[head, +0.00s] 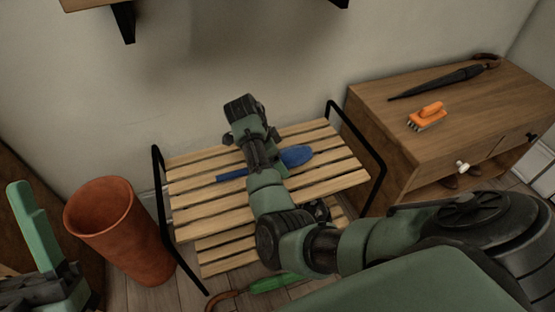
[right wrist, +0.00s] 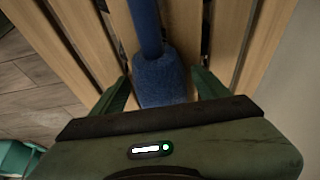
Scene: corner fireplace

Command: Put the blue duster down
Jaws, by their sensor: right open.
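The blue duster (head: 294,156) lies across the top slatted shelf of the rack (head: 345,163). Its blue handle reaches left and its wider head is at the right; my right arm hides its middle. My right gripper (head: 258,150) is over the duster, with its fingers hidden in the head view. In the right wrist view, the open fingers of my right gripper (right wrist: 160,92) stand on either side of the duster (right wrist: 160,78), with gaps on both sides. Part of my left gripper (head: 45,260) shows at the lower left edge; its jaws are unclear.
A terracotta pot (head: 125,235) stands left of the rack. A wooden cabinet (head: 375,125) at right carries an orange brush (head: 428,117) and a black umbrella (head: 440,82). A green umbrella (head: 277,283) is low near the rack's front. A wall shelf (head: 85,4) is above.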

